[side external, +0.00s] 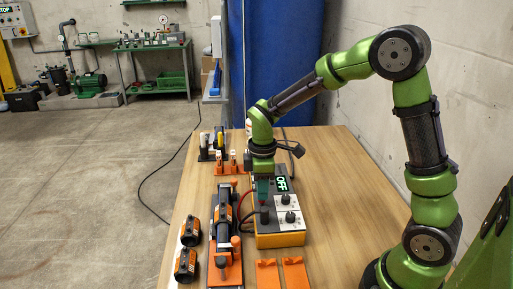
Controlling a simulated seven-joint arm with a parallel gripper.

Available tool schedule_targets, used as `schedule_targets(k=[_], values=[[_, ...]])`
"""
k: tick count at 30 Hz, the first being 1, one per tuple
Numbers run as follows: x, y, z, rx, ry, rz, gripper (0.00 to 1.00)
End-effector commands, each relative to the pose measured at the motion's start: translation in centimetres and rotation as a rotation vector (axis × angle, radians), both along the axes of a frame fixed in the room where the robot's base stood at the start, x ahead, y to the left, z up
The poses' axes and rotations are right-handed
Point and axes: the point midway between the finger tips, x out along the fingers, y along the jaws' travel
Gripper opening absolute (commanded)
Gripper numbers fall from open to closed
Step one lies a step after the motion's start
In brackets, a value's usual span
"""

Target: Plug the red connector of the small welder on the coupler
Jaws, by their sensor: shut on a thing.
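The small welder (281,240) is an orange and black box with a light control panel, two dark knobs and a display reading OFF. It stands right of the middle of the table. My gripper (263,195) points down at the welder's left side, close over it. It is shut on a small red piece that looks like the red connector (263,204), though little of it shows. A red lead and a black lead curve at the welder's left edge. A black coupler with an orange label (222,215) sits on the pipe in the orange fixture (226,274), left of the welder.
Two loose black and orange couplers (191,232) (186,265) lie at the table's left edge. Two orange blocks (267,274) (294,273) lie in front of the welder. Small orange holders (226,168) and a rack stand behind the fixture. The table's right side is mostly clear.

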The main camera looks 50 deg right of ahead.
Motion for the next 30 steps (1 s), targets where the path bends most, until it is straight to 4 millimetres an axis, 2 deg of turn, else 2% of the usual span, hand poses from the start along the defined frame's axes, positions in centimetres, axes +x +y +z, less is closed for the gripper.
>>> schedule_targets(k=[12,26,30], values=[[0.0,0.0,1.7,0.001,-0.001,0.000,0.00],[0.0,0.0,2.1,0.000,-0.001,0.001,0.00],[0.1,0.0,2.8,0.000,-0.003,0.000,0.00]])
